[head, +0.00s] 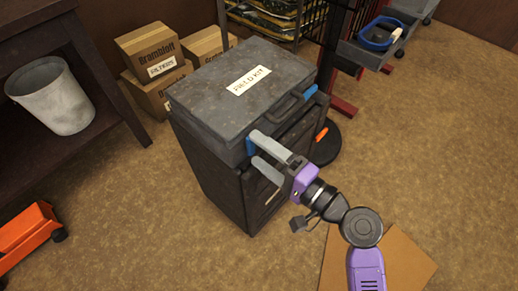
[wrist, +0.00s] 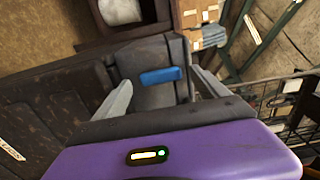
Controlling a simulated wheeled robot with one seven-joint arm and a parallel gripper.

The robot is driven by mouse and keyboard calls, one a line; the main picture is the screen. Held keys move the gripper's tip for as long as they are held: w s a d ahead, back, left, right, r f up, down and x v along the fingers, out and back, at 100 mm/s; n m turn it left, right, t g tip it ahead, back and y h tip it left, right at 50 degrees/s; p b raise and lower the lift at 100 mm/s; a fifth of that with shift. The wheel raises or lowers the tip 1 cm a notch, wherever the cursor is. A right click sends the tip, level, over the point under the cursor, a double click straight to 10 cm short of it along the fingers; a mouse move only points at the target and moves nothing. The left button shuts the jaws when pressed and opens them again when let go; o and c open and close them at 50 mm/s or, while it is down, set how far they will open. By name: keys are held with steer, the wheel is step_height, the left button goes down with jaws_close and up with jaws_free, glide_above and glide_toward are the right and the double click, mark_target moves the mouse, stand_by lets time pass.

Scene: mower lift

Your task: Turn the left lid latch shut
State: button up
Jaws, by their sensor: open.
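The blue right latch (head: 309,91) is farther along the front edge, past the lid handle (head: 290,106). An orange piece (head: 321,134) shows at the case's right. Cardboard boxes (head: 155,60) stand behind, with a rack on a round black base (head: 326,148) at right.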

steer(key=v, duration=0.6)
steer(key=shift+s+d+p, duration=0.25)
steer(key=shift+d+p, duration=0.05)
steer(key=shift+d, duration=0.05)
